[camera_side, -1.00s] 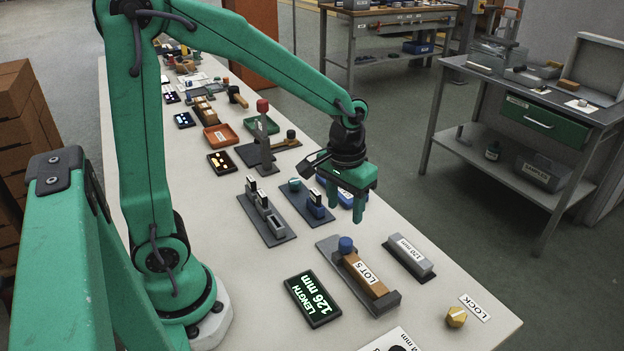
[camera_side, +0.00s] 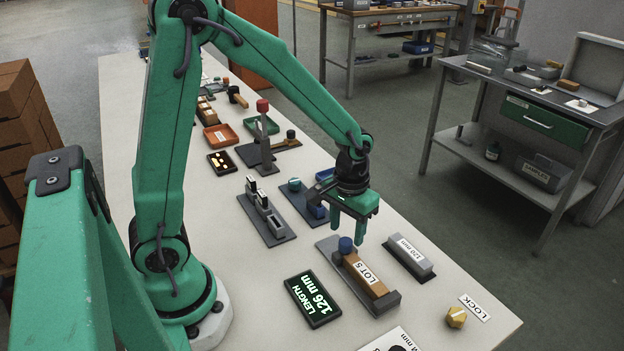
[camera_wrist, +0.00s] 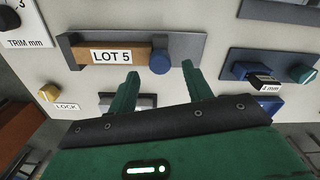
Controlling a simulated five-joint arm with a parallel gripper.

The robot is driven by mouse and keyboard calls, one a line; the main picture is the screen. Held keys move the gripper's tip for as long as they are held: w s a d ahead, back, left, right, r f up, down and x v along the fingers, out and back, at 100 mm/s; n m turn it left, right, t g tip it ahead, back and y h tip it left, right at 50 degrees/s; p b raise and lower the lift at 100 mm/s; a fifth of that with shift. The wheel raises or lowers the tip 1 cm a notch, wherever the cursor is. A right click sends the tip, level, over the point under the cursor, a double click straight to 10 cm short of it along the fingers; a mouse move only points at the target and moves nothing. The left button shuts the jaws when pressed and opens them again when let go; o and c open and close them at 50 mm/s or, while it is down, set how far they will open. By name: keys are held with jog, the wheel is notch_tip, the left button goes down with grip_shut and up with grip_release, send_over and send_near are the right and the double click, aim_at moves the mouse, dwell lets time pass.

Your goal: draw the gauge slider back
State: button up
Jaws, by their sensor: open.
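The gauge is a grey base (camera_side: 392,301) holding a brown brick labelled LOT 5 (camera_side: 370,278), with a round blue slider knob (camera_side: 346,245) at its far end. My gripper (camera_side: 347,236) is open and empty, fingers pointing down around the knob's position. In the wrist view the blue knob (camera_wrist: 160,63) shows between the fingertips of my gripper (camera_wrist: 160,73), just beyond them, and no contact shows. How high the fingertips are above the knob is hard to tell. The LOT 5 brick (camera_wrist: 85,54) lies left of the knob there.
A display (camera_side: 312,299) reads LENGTH 126 mm beside the gauge. A grey 120 mm block (camera_side: 412,262) lies right of it. A yellow knob (camera_side: 456,317) by a LOCK label (camera_side: 475,307) is near the front. Another fixture (camera_side: 268,220) stands behind left.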

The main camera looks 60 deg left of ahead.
aim_at(346, 241)
jog(key=shift+f, duration=1.6)
grip_shut()
